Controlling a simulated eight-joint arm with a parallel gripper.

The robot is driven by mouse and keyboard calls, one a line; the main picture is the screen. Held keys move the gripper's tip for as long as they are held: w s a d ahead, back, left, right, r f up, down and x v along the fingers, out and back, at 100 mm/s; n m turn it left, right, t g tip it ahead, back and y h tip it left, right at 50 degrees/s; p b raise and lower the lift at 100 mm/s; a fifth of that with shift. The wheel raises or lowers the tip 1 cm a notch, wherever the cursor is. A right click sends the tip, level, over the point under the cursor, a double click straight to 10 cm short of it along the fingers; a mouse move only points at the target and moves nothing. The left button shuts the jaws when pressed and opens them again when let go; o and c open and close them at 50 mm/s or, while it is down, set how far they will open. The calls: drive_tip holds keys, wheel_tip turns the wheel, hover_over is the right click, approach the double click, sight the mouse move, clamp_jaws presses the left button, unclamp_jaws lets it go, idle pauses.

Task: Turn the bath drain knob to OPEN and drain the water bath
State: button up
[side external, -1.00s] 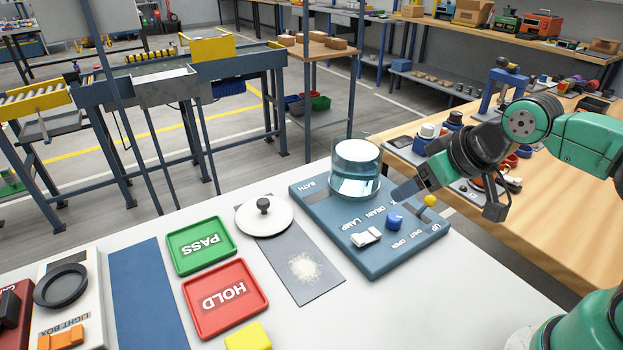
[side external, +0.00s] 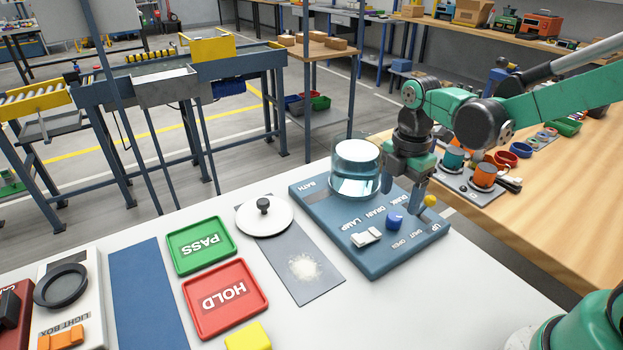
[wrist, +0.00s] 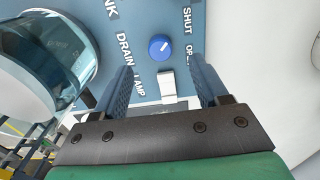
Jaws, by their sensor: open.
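The blue drain knob (side external: 394,221) stands on the blue bath panel (side external: 375,263), by the DRAIN, SHUT and OPEN labels. In the wrist view the knob (wrist: 160,47) shows a pale pointer line, aimed toward the SHUT side. The clear glass bath (side external: 355,183) holds water and sits at the panel's far end; its curved side also shows in the wrist view (wrist: 75,62). My gripper (side external: 402,198) is open and empty, pointing down above the panel, behind the knob in the side view. In the wrist view the knob lies beyond and between my fingertips (wrist: 163,75), apart from them.
A white lamp switch (side external: 366,237) is beside the knob. A yellow-tipped lever (side external: 431,200) stands close to my right finger. A white lid (side external: 264,217), green PASS tray (side external: 201,245) and red HOLD tray (side external: 225,299) lie left. The table's front right is clear.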

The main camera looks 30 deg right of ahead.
sight(395, 217)
drive_tip(key=shift+f, duration=2.4)
clamp_jaws()
